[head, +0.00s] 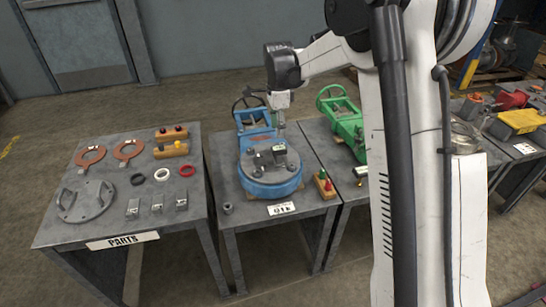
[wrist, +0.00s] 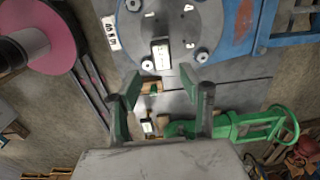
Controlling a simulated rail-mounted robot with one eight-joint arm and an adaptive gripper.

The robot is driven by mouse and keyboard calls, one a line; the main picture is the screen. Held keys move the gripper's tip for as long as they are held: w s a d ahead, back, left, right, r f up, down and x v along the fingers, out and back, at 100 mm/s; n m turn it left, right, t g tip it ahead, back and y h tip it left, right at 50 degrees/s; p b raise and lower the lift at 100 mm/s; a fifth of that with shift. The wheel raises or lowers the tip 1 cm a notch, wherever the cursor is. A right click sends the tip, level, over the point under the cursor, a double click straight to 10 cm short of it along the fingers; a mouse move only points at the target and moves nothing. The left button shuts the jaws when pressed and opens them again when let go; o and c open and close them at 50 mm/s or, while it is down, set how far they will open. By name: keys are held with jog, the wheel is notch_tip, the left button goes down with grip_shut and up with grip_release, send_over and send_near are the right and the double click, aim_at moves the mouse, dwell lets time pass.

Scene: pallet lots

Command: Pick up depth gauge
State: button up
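A small dark block with a pale face (wrist: 160,52), possibly the depth gauge, sits on the round cover of the blue valve (head: 270,178). In the head view a dark upright piece (head: 293,157) shows on that cover. My gripper (wrist: 168,92) is open and empty in the wrist view, its green-and-black fingers apart. The block appears just beyond the fingertips, not between them. In the head view my gripper (head: 280,117) hangs above the blue valve; its fingers are too small to make out clearly.
The green valve (head: 345,122) stands at right, with a small device (head: 360,172) near it. A wooden block with coloured knobs (head: 324,185) is beside the blue valve. The PARTS table (head: 75,232) at left holds rings and blocks. A pink disc (wrist: 62,30) shows upper left.

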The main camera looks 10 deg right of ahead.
aim_at(277, 148)
notch_tip(277, 148, down, 9)
jog(key=shift+r+b, duration=0.15)
jog(key=shift+b, duration=0.5)
jog(key=shift+w+d+f+b, duration=0.15)
jog(key=shift+f+b, duration=0.15)
jog(key=shift+f, duration=1.05)
jog(key=shift+s+d+f+b, duration=0.1)
jog(key=shift+f+b, duration=0.15)
jog(key=shift+f, duration=1.05)
grip_shut()
